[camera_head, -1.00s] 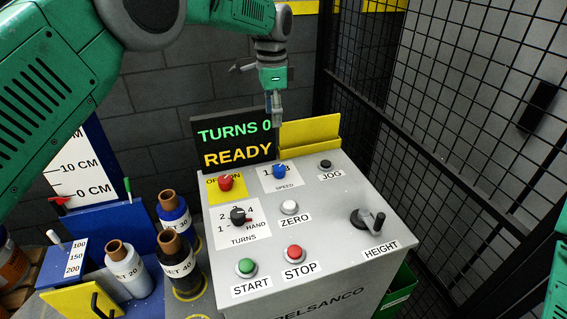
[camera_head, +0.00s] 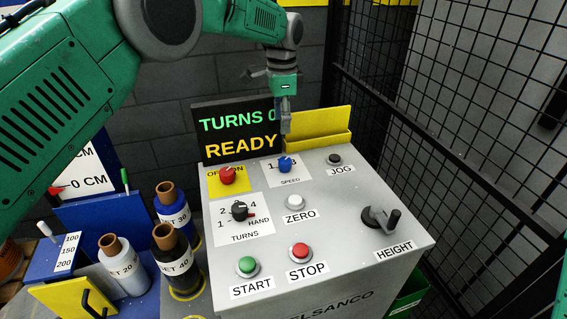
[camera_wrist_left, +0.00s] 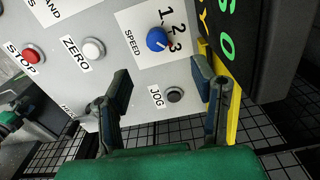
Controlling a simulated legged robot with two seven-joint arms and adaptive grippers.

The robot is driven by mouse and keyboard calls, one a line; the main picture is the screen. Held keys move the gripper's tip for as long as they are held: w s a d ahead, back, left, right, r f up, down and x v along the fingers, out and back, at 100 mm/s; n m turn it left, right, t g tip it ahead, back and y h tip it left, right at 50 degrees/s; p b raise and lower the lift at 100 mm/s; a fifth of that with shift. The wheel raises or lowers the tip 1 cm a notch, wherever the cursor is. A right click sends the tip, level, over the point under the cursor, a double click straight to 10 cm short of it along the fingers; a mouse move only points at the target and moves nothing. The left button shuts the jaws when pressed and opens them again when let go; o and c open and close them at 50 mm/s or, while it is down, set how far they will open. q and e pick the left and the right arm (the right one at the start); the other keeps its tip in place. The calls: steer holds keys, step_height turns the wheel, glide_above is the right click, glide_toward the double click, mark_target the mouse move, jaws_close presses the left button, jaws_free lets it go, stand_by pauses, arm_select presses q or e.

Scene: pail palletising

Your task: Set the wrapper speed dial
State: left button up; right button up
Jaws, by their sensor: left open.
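The blue speed dial (camera_head: 285,164) is a round knob on a white plate marked SPEED, at the back of the grey control panel (camera_head: 330,230). In the left wrist view the dial (camera_wrist_left: 157,39) shows the numbers 1, 2 and 3 beside it; its light mark seems to lie on the side near 3. My left gripper (camera_head: 285,125) is above and behind the dial in the head view, apart from it. In the left wrist view its two fingers (camera_wrist_left: 163,80) are spread with nothing between them; the dial lies beyond the tips. My right gripper does not show.
A display (camera_head: 238,134) reads TURNS 0 and READY. Near the dial are a red knob (camera_head: 228,175), a black turns knob (camera_head: 239,211), a JOG button (camera_head: 333,159) and a ZERO button (camera_head: 295,202). A yellow holder (camera_head: 318,128) stands behind; mesh fence (camera_head: 470,110) is at right.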

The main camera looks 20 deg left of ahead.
mark_target(287, 159)
arm_select(q)
steer(key=f, duration=0.3)
steer(key=d+f, duration=0.1)
steer(key=f, duration=0.7)
steer(key=shift+d, duration=0.15)
steer(key=shift+a+f, duration=0.3)
steer(key=shift+f, duration=0.6)
steer(key=shift+d, duration=0.2)
steer(key=shift+c, duration=0.3)
steer(key=shift+d+r, duration=0.1)
steer(key=c, duration=1.1)
